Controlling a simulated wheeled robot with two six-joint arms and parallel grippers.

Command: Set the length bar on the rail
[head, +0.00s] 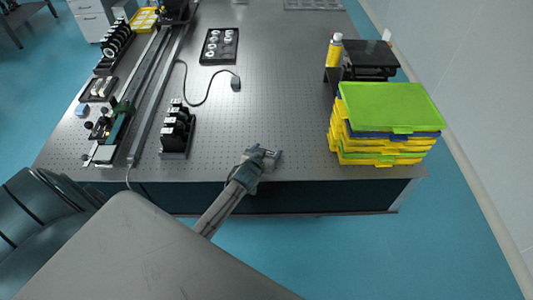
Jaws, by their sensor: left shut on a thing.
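My left gripper (268,155) is over the front edge of the optical table, right of the middle block holder. It is shut on a small grey thing, mostly hidden by the fingers. I cannot tell at this size whether this is the length bar. The long rail (160,88) runs from front to back along the left part of the table, well to the left of the gripper. A second, parallel track with a green carriage (119,122) lies left of it. My right gripper is not in view.
The perforated optical table (270,95) is clear in the middle. A black holder with several upright parts (177,132) stands right of the rail. A black tray of round parts (219,46) and a cabled box (235,83) lie behind. Stacked yellow and green cases (385,130) stand right.

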